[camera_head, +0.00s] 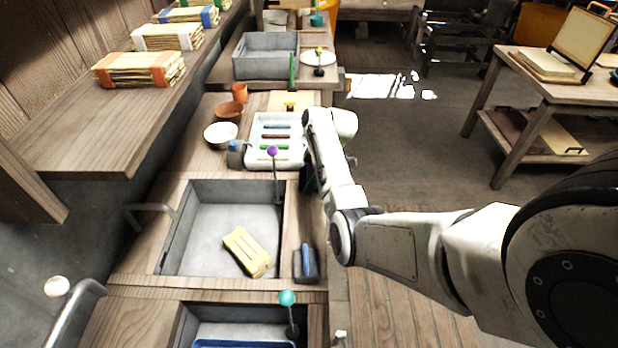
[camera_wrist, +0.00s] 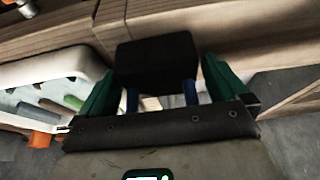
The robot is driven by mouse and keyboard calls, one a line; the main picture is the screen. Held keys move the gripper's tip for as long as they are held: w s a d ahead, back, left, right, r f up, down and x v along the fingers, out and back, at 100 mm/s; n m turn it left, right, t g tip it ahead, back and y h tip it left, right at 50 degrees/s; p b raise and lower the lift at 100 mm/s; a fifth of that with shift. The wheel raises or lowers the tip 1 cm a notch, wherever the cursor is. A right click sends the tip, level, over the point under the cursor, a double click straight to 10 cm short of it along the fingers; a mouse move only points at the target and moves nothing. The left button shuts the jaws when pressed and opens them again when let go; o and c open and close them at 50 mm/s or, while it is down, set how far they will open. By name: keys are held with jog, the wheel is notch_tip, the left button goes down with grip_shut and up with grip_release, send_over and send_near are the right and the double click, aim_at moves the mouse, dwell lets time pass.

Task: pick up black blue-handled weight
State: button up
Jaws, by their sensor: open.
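In the wrist view a black block (camera_wrist: 157,60) with two blue posts, which looks like the blue-handled weight, sits between the green fingers of my gripper (camera_wrist: 158,75). The fingers are apart, one on each side of it; I cannot tell whether either touches it. In the head view my gripper end (camera_head: 308,178) is small and dark, beside the white tray, and largely hidden by my arm. Another dark piece with a blue handle (camera_head: 306,262) lies on the wooden strip right of the near sink.
The white tray (camera_head: 290,161) holds several coloured sticks. The grey sink (camera_head: 205,222) holds a yellowish bundle (camera_head: 246,252). Purple-topped (camera_head: 272,152) and teal-topped (camera_head: 287,298) levers stand up nearby. Bowls (camera_head: 221,134) lie left of the tray. Floor is open to the right.

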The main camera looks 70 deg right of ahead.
jog(key=shift+w+f, duration=0.1)
jog(key=shift+f, duration=0.05)
jog(key=c, duration=1.2)
jog(key=shift+c, duration=0.4)
jog(key=shift+r, duration=0.25)
